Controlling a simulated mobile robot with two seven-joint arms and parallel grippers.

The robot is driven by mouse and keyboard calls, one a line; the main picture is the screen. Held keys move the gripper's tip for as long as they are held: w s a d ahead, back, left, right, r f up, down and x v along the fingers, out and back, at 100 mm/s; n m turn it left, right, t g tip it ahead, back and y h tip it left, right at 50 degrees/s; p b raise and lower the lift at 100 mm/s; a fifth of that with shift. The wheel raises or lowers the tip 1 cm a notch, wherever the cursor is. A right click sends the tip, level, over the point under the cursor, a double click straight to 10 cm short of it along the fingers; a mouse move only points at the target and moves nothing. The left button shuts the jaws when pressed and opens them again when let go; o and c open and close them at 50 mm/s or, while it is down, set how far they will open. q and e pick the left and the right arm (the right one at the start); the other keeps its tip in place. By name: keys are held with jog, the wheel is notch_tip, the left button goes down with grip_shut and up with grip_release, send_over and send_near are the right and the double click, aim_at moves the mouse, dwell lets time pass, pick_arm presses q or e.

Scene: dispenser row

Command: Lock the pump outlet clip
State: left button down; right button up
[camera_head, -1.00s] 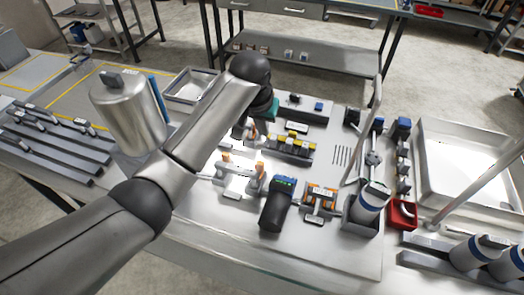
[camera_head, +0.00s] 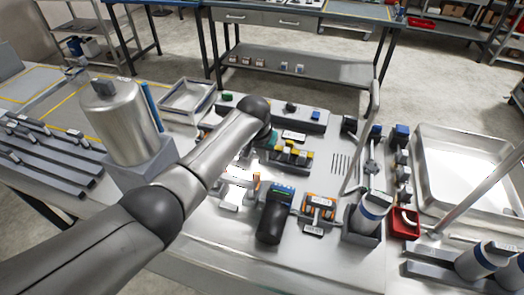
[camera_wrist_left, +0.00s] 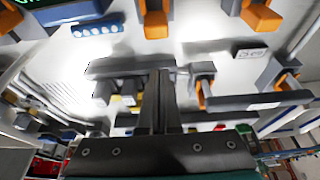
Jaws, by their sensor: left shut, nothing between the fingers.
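The pump (camera_head: 272,215) is a black cylinder with a blue head and green display, standing on the bench's metal plate. An orange clip lever (camera_head: 257,181) shows just left of it, partly behind my left arm. In the left wrist view, orange clip levers (camera_wrist_left: 155,20) show at the top and beside my fingers (camera_wrist_left: 200,95). I cannot tell which one is the outlet clip, or whether it is locked. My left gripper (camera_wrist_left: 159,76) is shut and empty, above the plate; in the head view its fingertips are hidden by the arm. My right gripper is not in view.
A red bin (camera_head: 404,222) and large tray (camera_head: 424,160) lie further right. A metal canister (camera_head: 118,122) stands left of my arm.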

aim_at(256, 176)
pick_arm(q)
jog(key=s, duration=0.1)
jog(key=s+a+p, duration=0.1)
jog(key=shift+s+r, duration=0.2)
jog(key=shift+s, duration=0.1)
jog(key=shift+s+a+f+p, duration=0.15)
jog(key=shift+s+p, duration=0.25)
jog(key=shift+s, duration=0.25)
jog(key=p, duration=0.1)
jog(key=s+p, duration=0.1)
jog(key=p, duration=0.1)
jog(key=shift+s+a+r, duration=0.25)
jog(key=shift+s+a, duration=0.05)
jog(key=shift+s, duration=0.1)
jog(key=shift+s+a+f+p, duration=0.1)
jog(key=shift+s+p, duration=0.3)
jog(key=shift+p, duration=0.2)
jog(key=shift+s+f, duration=0.1)
jog(key=shift+f, duration=0.05)
